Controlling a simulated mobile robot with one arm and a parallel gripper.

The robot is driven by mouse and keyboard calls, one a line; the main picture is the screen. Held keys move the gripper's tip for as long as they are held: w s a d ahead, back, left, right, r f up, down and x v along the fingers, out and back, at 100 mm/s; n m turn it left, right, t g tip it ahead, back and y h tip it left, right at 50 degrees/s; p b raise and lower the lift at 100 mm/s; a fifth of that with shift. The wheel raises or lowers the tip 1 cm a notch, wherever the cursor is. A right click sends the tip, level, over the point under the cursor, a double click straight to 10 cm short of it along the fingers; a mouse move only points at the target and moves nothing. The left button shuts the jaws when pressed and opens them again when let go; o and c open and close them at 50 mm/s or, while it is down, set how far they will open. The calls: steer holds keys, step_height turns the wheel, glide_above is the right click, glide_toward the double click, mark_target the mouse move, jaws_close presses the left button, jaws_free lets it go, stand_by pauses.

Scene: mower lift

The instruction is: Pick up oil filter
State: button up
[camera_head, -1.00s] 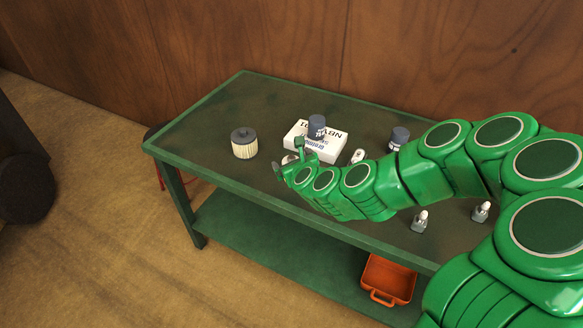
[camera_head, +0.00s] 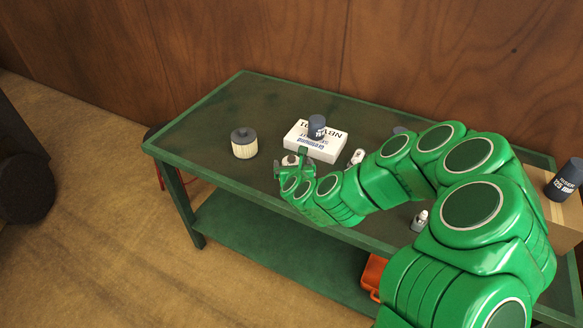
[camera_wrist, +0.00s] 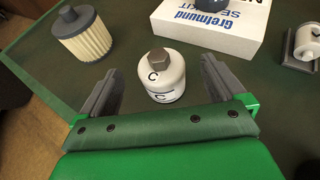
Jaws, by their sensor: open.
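My gripper (camera_head: 289,162) is at the front edge of the green table. In the wrist view its two fingers (camera_wrist: 163,80) are open, one on each side of a small white round item (camera_wrist: 162,76) with a grey hex top and a letter C. It stands between the fingertips, with a gap on each side. A cream pleated filter with a dark cap (camera_head: 244,143) stands to the left, also in the wrist view (camera_wrist: 82,35). A dark blue lettered canister (camera_head: 317,126) stands on a white box (camera_head: 322,146). I cannot tell for sure which is the oil filter.
A white and grey part (camera_head: 357,156) lies right of my gripper. Another (camera_head: 420,221) is farther right. A dark lettered canister (camera_head: 567,179) stands on a cardboard box (camera_head: 566,226). An orange bin (camera_head: 372,273) sits on the lower shelf. The table's left end (camera_head: 200,125) is clear.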

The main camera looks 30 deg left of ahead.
mark_target(292, 162)
steer(key=shift+x, duration=2.2)
steer(key=shift+s+f, duration=0.1)
steer(key=shift+f, duration=0.05)
steer(key=c, duration=1.2)
